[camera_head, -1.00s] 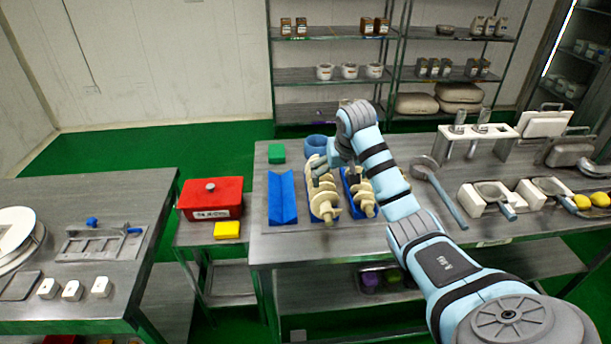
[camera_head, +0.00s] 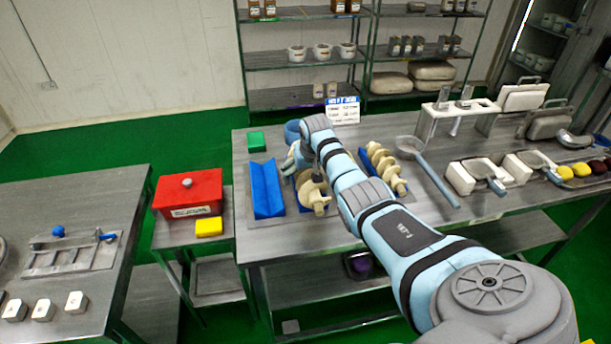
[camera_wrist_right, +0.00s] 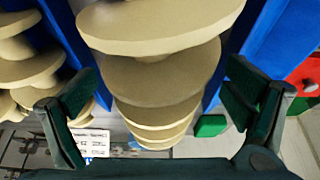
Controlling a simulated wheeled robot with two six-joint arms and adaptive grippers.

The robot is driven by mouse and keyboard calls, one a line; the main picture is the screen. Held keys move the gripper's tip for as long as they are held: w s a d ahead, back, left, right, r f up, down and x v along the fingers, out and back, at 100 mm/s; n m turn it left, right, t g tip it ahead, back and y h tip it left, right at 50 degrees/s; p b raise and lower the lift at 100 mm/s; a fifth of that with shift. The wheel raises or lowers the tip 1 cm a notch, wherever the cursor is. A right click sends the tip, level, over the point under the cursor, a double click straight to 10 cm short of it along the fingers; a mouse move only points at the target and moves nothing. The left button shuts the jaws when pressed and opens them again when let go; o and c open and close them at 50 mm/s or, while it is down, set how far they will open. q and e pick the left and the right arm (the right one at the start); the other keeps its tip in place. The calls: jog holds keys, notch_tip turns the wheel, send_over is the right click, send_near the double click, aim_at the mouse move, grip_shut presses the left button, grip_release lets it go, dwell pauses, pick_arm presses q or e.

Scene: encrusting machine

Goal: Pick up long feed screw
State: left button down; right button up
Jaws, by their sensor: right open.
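Two beige feed screws lie in blue cradles on the metal table. The middle screw (camera_head: 313,192) looks the larger; my right arm and gripper hide its far part. The other screw (camera_head: 385,167) lies to its right. My right gripper (camera_head: 297,160) is above the middle screw. In the right wrist view, my open right gripper (camera_wrist_right: 160,106) has one finger on each side of the middle screw (camera_wrist_right: 150,78), not visibly closed on it. The second screw (camera_wrist_right: 28,60) shows at the left there. My left gripper is not in view.
An empty blue cradle (camera_head: 266,190) and a green block (camera_head: 256,141) are left of the middle screw. A blue round container (camera_head: 292,130) stands behind. A long-handled strainer (camera_head: 430,170) lies right. A red box (camera_head: 188,194) is on the lower side table.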

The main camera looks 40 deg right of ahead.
jog(key=shift+d+f, duration=0.1)
jog(key=shift+f, duration=0.25)
jog(key=shift+s+r, duration=0.15)
jog(key=shift+r, duration=0.05)
jog(key=shift+c, duration=0.4)
jog(key=c, duration=1.6)
jog(key=shift+c, duration=0.2)
